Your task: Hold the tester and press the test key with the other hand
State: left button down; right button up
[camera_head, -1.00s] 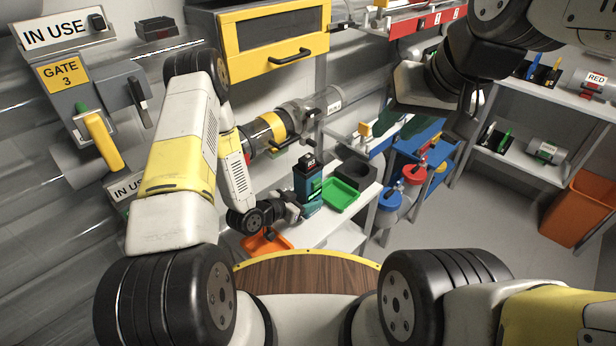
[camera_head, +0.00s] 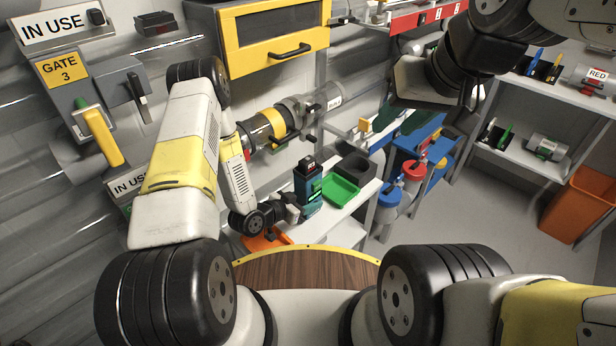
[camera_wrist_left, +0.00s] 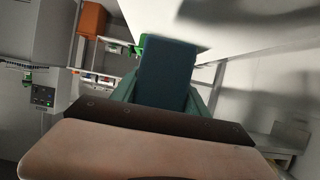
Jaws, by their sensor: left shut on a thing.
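The tester (camera_head: 308,188) is a dark teal, box-shaped device standing close to upright over the white bench, with a dark top and a green-lit face. My left gripper (camera_head: 296,211) is shut on its lower part. In the left wrist view the tester (camera_wrist_left: 168,72) is a blue-teal block just beyond the gripper's dark edge. The test key cannot be made out in either view. My right gripper (camera_head: 432,112) is at the upper right, well apart from the tester. Its dark fingers are partly hidden by its wrist, and their opening is unclear.
A green tray (camera_head: 341,190) and a dark holder block (camera_head: 356,167) stand right of the tester. An orange tray (camera_head: 266,240) lies to its lower left. A clear tube with a yellow band (camera_head: 272,124) is behind. A blue rack with red-capped and blue-capped canisters (camera_head: 413,171) stands right.

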pick_arm(q)
jog(key=shift+f, duration=2.25)
jog(key=c, duration=1.4)
grip_release()
jog(key=c, duration=0.8)
jog(key=c, duration=2.2)
grip_release()
jog(key=c, duration=2.2)
grip_release()
pick_arm(e)
grip_shut()
pick_arm(q)
jog(key=c, duration=2.2)
grip_release()
